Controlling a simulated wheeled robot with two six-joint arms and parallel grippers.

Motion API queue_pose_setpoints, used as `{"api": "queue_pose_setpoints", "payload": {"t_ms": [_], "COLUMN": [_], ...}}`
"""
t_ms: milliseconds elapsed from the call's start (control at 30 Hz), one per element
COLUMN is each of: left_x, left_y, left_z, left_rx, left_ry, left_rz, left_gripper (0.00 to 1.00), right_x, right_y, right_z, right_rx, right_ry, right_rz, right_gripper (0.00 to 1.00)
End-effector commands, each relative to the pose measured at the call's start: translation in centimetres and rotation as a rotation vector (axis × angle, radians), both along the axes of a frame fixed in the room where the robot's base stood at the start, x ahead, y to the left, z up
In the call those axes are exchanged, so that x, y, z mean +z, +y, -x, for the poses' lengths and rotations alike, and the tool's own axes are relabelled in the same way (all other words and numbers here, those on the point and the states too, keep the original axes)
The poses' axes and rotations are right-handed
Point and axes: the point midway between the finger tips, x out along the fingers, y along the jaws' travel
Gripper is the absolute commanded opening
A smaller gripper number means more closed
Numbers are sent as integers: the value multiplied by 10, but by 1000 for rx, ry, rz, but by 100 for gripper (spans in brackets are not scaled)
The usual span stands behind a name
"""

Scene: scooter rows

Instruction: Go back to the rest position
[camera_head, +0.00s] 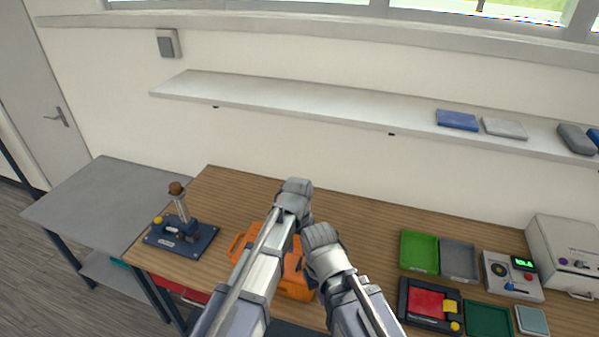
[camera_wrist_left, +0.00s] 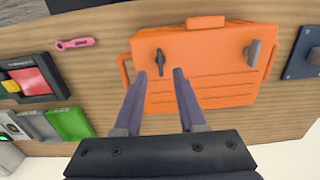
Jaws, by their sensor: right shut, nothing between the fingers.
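My left gripper (camera_head: 296,190) is held above the middle of the wooden workbench (camera_head: 235,190), over the orange case (camera_head: 294,283). In the left wrist view its two fingers (camera_wrist_left: 159,73) are apart with nothing between them, and the orange case (camera_wrist_left: 208,68) shows beyond them. My right gripper (camera_head: 320,238) is beside and lower than the left one in the head view, shut and empty. The two arms partly hide the orange case. Its handle and two latches show in the left wrist view.
A blue fixture (camera_head: 181,237) stands at the bench's left end. Green (camera_head: 419,252) and grey (camera_head: 459,260) trays, a red-and-black device (camera_head: 430,303) and a white box (camera_head: 563,255) crowd the right. A pink tool (camera_wrist_left: 75,43) lies near the case. A wall shelf (camera_head: 300,100) runs behind.

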Motion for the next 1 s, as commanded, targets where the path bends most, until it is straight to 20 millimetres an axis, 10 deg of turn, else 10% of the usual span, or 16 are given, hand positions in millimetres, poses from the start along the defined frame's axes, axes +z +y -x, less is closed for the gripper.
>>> {"api": "queue_pose_setpoints", "payload": {"t_ms": [500, 1000], "left_x": [-118, -117], "left_y": [51, 53], "left_z": [151, 156], "left_rx": [-1, -2], "left_ry": [20, 23], "left_rz": [-95, -104], "left_gripper": [40, 40], "right_x": [-120, -118], "right_y": [0, 0], "right_z": [-1, 0], "right_rx": [11, 13], "right_ry": [-4, 0], "right_rz": [-2, 3], "right_gripper": [0, 0]}}
